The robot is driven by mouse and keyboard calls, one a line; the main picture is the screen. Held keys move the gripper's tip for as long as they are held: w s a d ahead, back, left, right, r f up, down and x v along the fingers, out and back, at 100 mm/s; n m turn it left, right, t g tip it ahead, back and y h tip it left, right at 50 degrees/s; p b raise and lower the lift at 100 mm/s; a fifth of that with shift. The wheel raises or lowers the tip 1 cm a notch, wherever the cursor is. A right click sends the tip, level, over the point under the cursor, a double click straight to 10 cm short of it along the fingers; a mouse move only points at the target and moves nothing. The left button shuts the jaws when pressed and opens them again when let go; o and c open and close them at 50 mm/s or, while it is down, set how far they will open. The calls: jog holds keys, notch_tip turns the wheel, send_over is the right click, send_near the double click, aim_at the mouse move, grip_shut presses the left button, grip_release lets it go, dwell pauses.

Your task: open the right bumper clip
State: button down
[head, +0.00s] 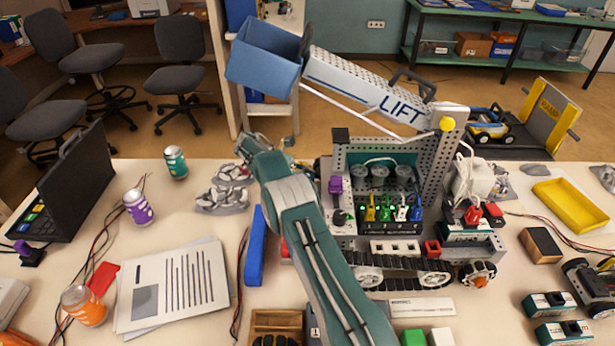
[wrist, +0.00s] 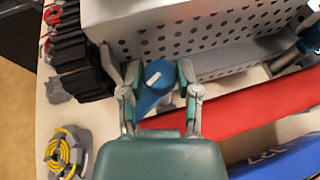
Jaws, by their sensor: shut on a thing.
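In the wrist view a blue clip (wrist: 150,98) with a white mark on its rounded top sits between the fingers of my gripper (wrist: 159,78), at the left end of a red bumper bar (wrist: 250,105). The fingers are closed on the clip from both sides. The clip's lower part is hidden behind the gripper. In the head view my arm crosses in front of the left end of the tracked lift robot (head: 440,190). The clip is not visible there, and the gripper's fingertips cannot be made out.
The wrist view shows the perforated chassis (wrist: 200,38), a black track (wrist: 72,50) and a yellow cable coil (wrist: 66,150). In the head view a blue bar (head: 255,245), papers (head: 170,285) and grey rubble (head: 222,190) lie left of the robot. The raised blue bucket (head: 265,58) hangs above.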

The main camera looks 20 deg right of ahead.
jog(key=shift+w, duration=0.1)
dwell(0.4)
jog(key=shift+c, duration=1.6)
grip_release()
jog(key=shift+a, duration=0.1)
jog(key=shift+t, duration=0.3)
